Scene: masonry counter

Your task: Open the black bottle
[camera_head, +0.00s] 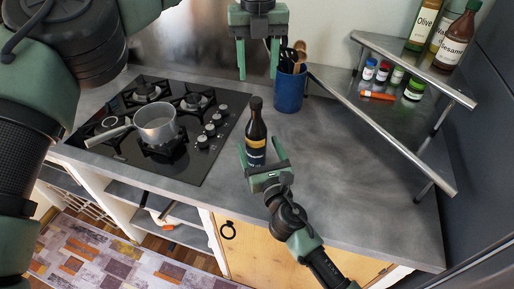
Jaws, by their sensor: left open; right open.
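The black bottle (256,130) stands upright on the grey counter, right of the stove, with its dark cap (255,103) on top. My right gripper (263,153) is open at the lower part of the bottle, with one finger on each side. I cannot tell whether the fingers touch it. My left gripper (258,75) is open and empty, fingers pointing down, higher in the picture than the bottle's cap and apart from it.
A black stove (113,118) with a steel saucepan (155,122) is on the left. A blue utensil holder (289,92) stands behind the bottle. A corner shelf (392,62) with spice jars and bottles is at the right. The counter's right part (360,170) is clear.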

